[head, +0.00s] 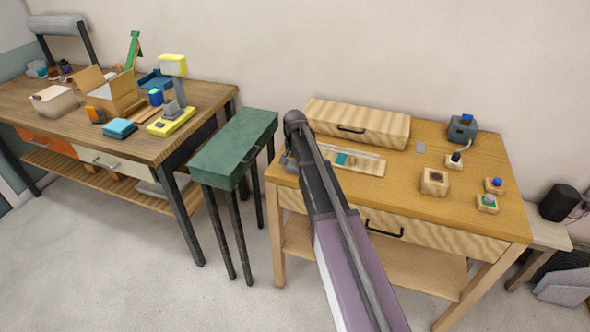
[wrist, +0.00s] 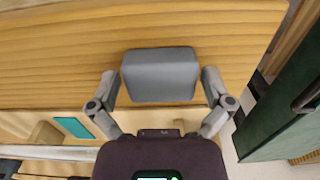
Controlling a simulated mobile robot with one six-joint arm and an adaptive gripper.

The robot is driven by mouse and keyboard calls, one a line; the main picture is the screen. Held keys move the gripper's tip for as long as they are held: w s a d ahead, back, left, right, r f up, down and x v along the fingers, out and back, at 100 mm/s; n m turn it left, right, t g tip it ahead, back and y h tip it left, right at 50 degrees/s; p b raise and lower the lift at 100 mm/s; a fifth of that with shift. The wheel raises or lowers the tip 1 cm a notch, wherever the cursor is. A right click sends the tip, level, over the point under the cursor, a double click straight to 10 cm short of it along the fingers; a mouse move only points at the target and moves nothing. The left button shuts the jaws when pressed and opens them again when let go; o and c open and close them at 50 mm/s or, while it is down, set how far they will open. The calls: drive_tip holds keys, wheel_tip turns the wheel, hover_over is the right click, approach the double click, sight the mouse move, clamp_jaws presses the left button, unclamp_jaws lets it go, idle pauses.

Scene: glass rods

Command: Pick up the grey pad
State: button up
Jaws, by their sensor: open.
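The grey pad (wrist: 160,75), a block with rounded edges, is in the upper middle of the wrist view, over the wooden table top. My gripper (wrist: 160,80) is open, one finger on each side of the pad, with small gaps apparent between the fingers and its sides. I cannot tell how far the fingertips are above the table. In the head view my gripper (head: 289,160) is at the left end of the right-hand table, and my arm hides the pad there.
A pale wooden tray (wrist: 45,130) with a teal piece (wrist: 72,127) lies beside my gripper. A long wooden box (head: 375,122) is behind. Several small button blocks stand at the right.

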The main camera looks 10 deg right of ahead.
sight(295, 165)
idle(0.4)
drive_tip(key=c, duration=0.8)
drive_tip(key=shift+o, duration=0.2)
drive_tip(key=shift+r, duration=0.2)
wheel_tip(295, 165, up, 4)
drive_tip(key=p, duration=0.4)
drive_tip(key=shift+f, duration=0.15)
drive_tip(key=s+p, duration=0.1)
drive_tip(key=s, duration=1.5)
drive_tip(key=shift+a+r, duration=0.15)
drive_tip(key=shift+r, duration=0.3)
drive_tip(key=o, duration=0.4)
drive_tip(key=shift+c, duration=0.2)
drive_tip(key=c, duration=0.4)
